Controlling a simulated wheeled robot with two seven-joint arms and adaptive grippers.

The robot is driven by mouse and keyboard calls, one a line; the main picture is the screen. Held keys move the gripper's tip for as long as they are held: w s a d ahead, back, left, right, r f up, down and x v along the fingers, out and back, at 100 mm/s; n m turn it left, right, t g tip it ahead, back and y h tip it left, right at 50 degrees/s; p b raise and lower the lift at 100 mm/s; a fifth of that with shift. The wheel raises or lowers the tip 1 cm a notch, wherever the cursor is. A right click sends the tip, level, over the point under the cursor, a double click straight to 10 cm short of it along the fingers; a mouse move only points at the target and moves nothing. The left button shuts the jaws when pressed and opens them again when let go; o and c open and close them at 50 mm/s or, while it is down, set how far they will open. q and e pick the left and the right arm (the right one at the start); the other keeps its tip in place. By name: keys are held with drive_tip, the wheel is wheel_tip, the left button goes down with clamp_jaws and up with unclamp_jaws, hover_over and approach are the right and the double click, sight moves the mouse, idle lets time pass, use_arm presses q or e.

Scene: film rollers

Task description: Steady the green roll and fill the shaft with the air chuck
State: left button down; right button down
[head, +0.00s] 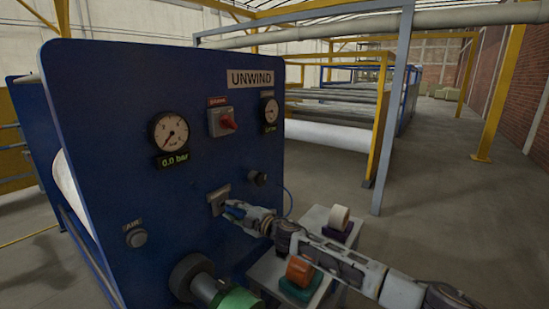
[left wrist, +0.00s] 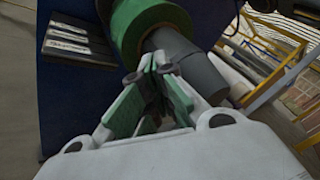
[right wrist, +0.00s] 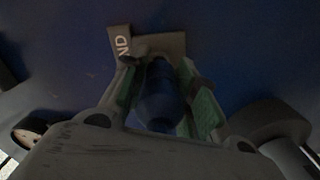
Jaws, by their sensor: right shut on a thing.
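The green roll (head: 238,300) sits around the grey shaft (head: 188,277) at the bottom of the head view. In the left wrist view, the green roll (left wrist: 145,22) and the grey shaft (left wrist: 178,50) are just beyond my left gripper (left wrist: 153,72), whose fingertips are close together with nothing seen between them. The left gripper is outside the head view. My right gripper (head: 232,212) is at a grey holder (head: 216,199) on the blue panel. It is shut on the dark blue air chuck (right wrist: 160,95), whose far end is at the holder in the right wrist view.
The blue UNWIND panel (head: 110,110) has a pressure gauge (head: 168,131) above a 0.0 bar display, a red switch (head: 222,122) and an AIR button (head: 136,237). A stand (head: 315,218) with small rolls is beside my right arm. Open floor lies at right.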

use_arm(q)
drive_tip(key=shift+a+r, duration=0.1)
drive_tip(key=shift+r, duration=0.05)
drive_tip(key=shift+w+a, duration=0.1)
idle(0.3)
use_arm(e)
drive_tip(key=shift+s+r, duration=0.1)
drive_tip(key=shift+s, duration=0.05)
use_arm(q)
drive_tip(key=w+a, duration=0.4)
drive_tip(key=a, duration=0.1)
drive_tip(key=shift+a, duration=0.25)
drive_tip(key=shift+w+a+r, duration=0.1)
drive_tip(key=shift+a+r, duration=0.05)
drive_tip(key=shift+r, duration=0.05)
idle(2.8)
use_arm(e)
drive_tip(key=shift+d, duration=0.1)
idle(1.0)
drive_tip(key=shift+x, duration=1.25)
idle(1.2)
